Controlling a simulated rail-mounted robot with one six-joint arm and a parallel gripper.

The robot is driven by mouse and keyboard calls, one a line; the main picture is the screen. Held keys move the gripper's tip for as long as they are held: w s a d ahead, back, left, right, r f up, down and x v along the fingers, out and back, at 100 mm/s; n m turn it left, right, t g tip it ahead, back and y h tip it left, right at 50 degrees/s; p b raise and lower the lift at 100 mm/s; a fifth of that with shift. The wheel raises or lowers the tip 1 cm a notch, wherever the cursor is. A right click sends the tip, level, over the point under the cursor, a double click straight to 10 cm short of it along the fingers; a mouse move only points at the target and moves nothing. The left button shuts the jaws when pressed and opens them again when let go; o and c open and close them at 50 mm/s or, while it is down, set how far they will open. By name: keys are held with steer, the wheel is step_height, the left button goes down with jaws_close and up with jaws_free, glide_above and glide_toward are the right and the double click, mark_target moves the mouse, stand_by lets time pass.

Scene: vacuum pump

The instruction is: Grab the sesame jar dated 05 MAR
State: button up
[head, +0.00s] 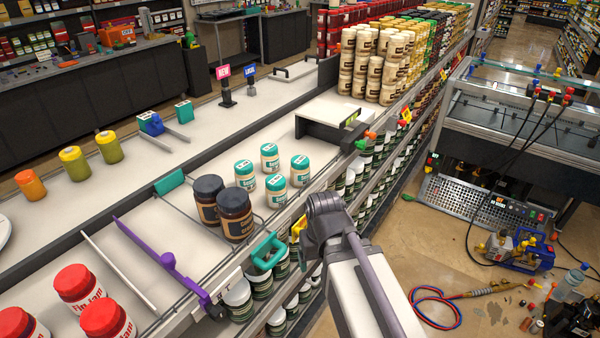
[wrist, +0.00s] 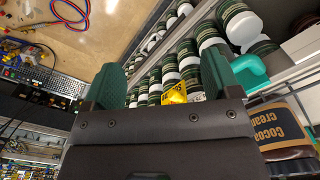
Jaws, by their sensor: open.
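Several cream-coloured jars with teal lids (head: 276,190) stand on the white counter in the head view. Their labels are too small to read, so I cannot tell which is sesame or which bears 05 MAR. Two dark-lidded jars (head: 234,213) stand just left of them; one shows in the wrist view as a cocoa cream jar (wrist: 276,128) at the right edge. My gripper (wrist: 160,82) is open, with nothing between its two dark green fingers. It points over the shelf front and floor; no teal-lidded jar shows in the wrist view. The head view shows my arm right of the jars.
Red-lidded fig jam jars (head: 76,287) stand at the front left beside a purple divider (head: 160,260). A white raised stand (head: 335,117) is behind the teal-lidded jars. Stacked cream jars (head: 362,62) are farther back. Shelves of white and dark green jars (wrist: 240,22) run below the counter edge.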

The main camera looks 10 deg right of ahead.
steer(key=shift+o, duration=1.4)
step_height(320, 180, up, 11)
steer(key=n+y+p, duration=0.2)
steer(key=n+p, duration=0.9)
steer(key=n, duration=0.3)
glide_above(301, 159)
steer(key=d, duration=0.1)
steer(key=shift+w+d+r, duration=0.1)
steer(key=shift+w+r, duration=0.1)
steer(key=shift+n, duration=1.1)
steer(key=shift+s+a+n, duration=0.2)
steer(key=shift+n, duration=0.7)
steer(key=f+b, duration=0.3)
steer(key=a+f+b, duration=0.1)
steer(key=f+b, duration=0.7)
steer(key=shift+a+f, duration=0.1)
steer(key=shift+a, duration=0.1)
steer(key=shift+r, duration=0.3)
steer(key=shift+p, duration=0.3)
steer(key=c, duration=1.2)
